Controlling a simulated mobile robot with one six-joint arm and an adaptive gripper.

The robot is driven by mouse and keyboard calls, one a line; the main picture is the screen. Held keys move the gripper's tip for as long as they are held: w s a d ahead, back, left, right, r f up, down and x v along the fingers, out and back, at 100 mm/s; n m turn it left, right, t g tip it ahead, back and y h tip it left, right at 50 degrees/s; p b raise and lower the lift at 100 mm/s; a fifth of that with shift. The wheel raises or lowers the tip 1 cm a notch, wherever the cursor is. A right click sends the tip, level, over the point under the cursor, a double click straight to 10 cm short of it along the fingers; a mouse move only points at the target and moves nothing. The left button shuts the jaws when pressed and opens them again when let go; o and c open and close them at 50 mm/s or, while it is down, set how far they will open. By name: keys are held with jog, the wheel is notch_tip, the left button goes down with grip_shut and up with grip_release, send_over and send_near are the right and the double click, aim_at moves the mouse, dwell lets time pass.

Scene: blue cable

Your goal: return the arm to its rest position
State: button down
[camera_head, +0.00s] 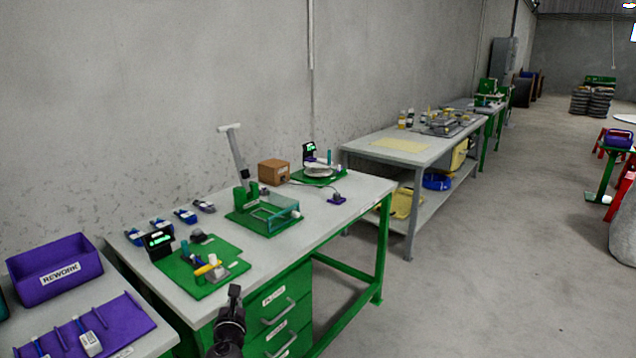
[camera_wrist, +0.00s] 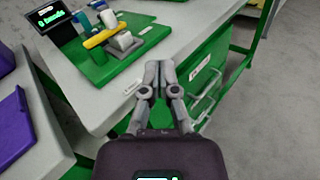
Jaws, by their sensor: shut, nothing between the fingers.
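My gripper (camera_wrist: 158,82) is shut and empty in the wrist view, its fingertips together over the front edge of the workbench (camera_wrist: 190,32). In the head view my gripper (camera_head: 234,292) shows at the bottom middle, in front of the bench's green drawers. It is apart from the things on the bench. My arm behind it runs out of the bottom of the picture. I cannot make out a blue cable held anywhere near the fingers.
A green board (camera_head: 205,280) with a small display and a yellow part lies on the bench near my gripper. A purple REWORK bin (camera_head: 55,268) and purple rack (camera_head: 118,322) stand at left. A green drawer cabinet (camera_head: 290,310) is close.

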jog(key=w+d+f+m+g+h, duration=0.25)
jog(key=d+f+m+h, duration=0.2)
jog(key=d+m, duration=0.6)
jog(key=w+d+f+m+g+h, duration=0.1)
jog(key=d+f+m+g+h, duration=0.45)
jog(key=d, duration=0.75)
jog(key=s+d+f+m+g+y, duration=0.45)
jog(key=d+m, duration=0.35)
jog(key=m, duration=0.2)
jog(key=s+d+f+m+g+y, duration=0.3)
jog(key=s+d+m+g, duration=0.3)
jog(key=m, duration=0.4)
notch_tip(320, 180, up, 24)
jog(key=d+t+p, duration=0.1)
jog(key=p, duration=2.3)
jog(key=shift+s, duration=0.2)
